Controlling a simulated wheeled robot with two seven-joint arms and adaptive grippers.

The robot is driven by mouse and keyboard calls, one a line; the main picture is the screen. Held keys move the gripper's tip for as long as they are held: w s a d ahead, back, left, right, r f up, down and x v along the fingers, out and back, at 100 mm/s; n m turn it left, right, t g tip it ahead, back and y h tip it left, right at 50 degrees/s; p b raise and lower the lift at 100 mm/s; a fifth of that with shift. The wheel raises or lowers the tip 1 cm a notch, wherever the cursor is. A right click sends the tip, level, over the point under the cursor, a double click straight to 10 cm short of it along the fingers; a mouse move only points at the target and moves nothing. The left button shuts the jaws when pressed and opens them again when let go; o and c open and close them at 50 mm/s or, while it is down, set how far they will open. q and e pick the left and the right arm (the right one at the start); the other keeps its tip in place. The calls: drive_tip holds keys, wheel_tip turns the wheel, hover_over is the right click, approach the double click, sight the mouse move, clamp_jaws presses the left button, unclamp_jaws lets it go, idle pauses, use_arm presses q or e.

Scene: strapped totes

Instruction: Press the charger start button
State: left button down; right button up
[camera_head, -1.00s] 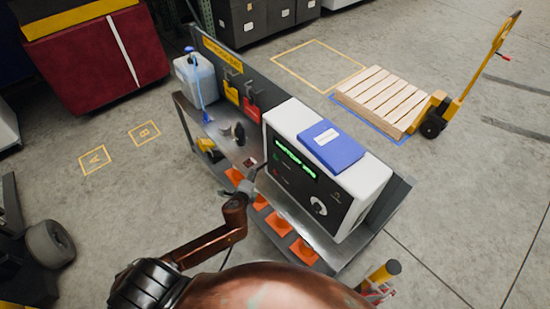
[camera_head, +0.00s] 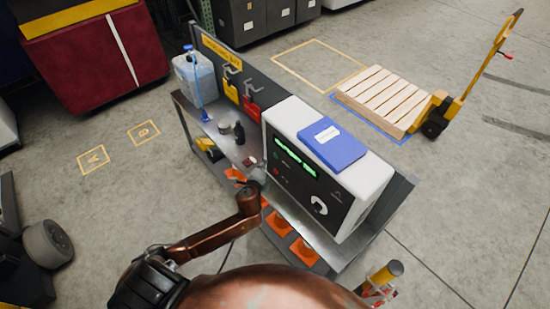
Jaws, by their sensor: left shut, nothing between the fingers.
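The charger (camera_head: 375,188) is a white box with a dark front panel on the grey cart. Its panel has a green lit display (camera_head: 295,157), a small green button (camera_head: 276,156) at the left with a red one (camera_head: 276,170) below it, and a white dial mark at the lower right. My left gripper (camera_head: 262,175) is shut and empty, close to the panel's lower left edge, just left of and below the red button. Its fingertips are small and partly hidden by my wrist, so I cannot tell whether they touch the panel. My right gripper is not in view.
A blue binder (camera_head: 331,144) lies on the charger. A jug (camera_head: 195,78), dark bottle (camera_head: 239,132) and cup stand on the cart's shelf. Orange cones (camera_head: 279,222) are on the lower shelf.

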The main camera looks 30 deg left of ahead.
sight(275, 156)
use_arm(q)
drive_tip(key=shift+w+d, duration=0.3)
drive_tip(key=shift+w, duration=0.35)
drive_tip(key=shift+w+d, duration=0.25)
drive_tip(key=shift+w, duration=0.4)
idle(0.5)
drive_tip(key=shift+w+d+p, duration=0.15)
drive_tip(key=shift+w+p, duration=0.2)
idle(0.4)
